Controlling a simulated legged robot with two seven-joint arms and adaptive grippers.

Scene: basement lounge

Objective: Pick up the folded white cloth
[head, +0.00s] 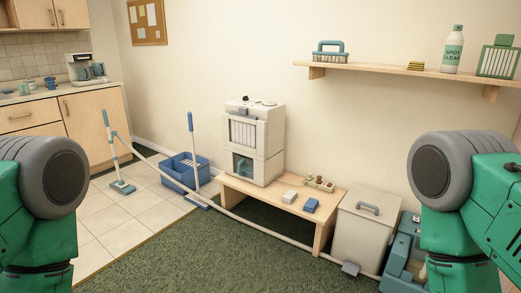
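A small off-white folded-looking item (290,196) lies on the low wooden bench (262,207), in front of the white boxy machine (253,143). It looks like the folded white cloth, but it is too small to be sure. A blue item (311,205) of similar size lies just to its right, a little apart. Parts of my two green arms show at the left and right edges of the head view. Neither gripper is in view.
A small tray of little items (319,184) sits behind the blue item. A lidded bin (361,226) stands right of the bench. A hose (268,232) runs along the bench front. A blue bucket (184,172) stands left. Green carpet (220,255) in front is clear.

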